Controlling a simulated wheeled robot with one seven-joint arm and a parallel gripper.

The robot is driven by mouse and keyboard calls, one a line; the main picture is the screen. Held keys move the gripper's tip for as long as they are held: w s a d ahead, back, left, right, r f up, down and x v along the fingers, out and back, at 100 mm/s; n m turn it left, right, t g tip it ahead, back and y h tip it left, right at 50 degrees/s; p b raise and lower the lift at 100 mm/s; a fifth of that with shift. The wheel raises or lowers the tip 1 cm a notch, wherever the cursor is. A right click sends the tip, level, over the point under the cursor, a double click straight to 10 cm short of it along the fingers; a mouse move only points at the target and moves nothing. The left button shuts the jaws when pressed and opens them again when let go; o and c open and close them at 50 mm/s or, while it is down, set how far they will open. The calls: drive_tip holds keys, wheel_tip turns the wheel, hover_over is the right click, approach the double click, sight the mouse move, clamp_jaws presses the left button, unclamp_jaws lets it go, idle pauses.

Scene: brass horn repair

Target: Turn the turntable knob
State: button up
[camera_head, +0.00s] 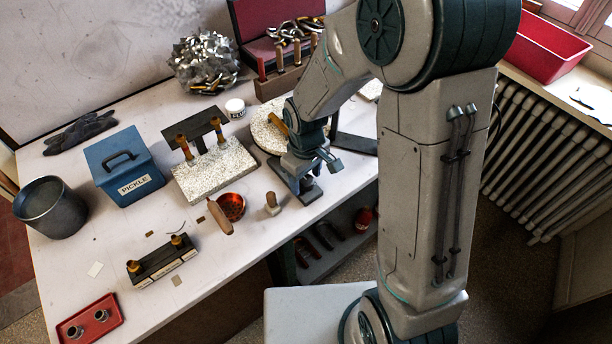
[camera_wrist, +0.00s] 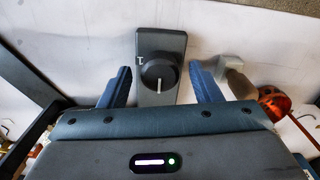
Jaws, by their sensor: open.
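The turntable knob (camera_wrist: 159,76) is a round black dial with a white pointer line, on a dark grey control box (camera_wrist: 162,42) at the table's front edge. The pointer points toward the bottom of the wrist view. My gripper (camera_wrist: 160,72) is open, with one blue finger on each side of the box and visible gaps between fingers and knob. In the head view my gripper (camera_head: 304,182) is low over the control box (camera_head: 313,193), partly covering it; the knob is hidden there. The turntable (camera_head: 266,132) is a pale speckled disc behind my gripper, partly covered by my arm.
A small wooden-handled tool (camera_head: 272,205) stands just left of my gripper. An orange bowl (camera_head: 232,207) and a wooden handle (camera_head: 219,218) lie farther left. A speckled block (camera_head: 214,172) and blue PICKLE box (camera_head: 124,166) stand behind. A dark bar (camera_head: 356,144) lies to the right.

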drive_tip(key=shift+f, duration=0.15)
drive_tip(key=shift+c, duration=0.4)
drive_tip(key=c, duration=0.9)
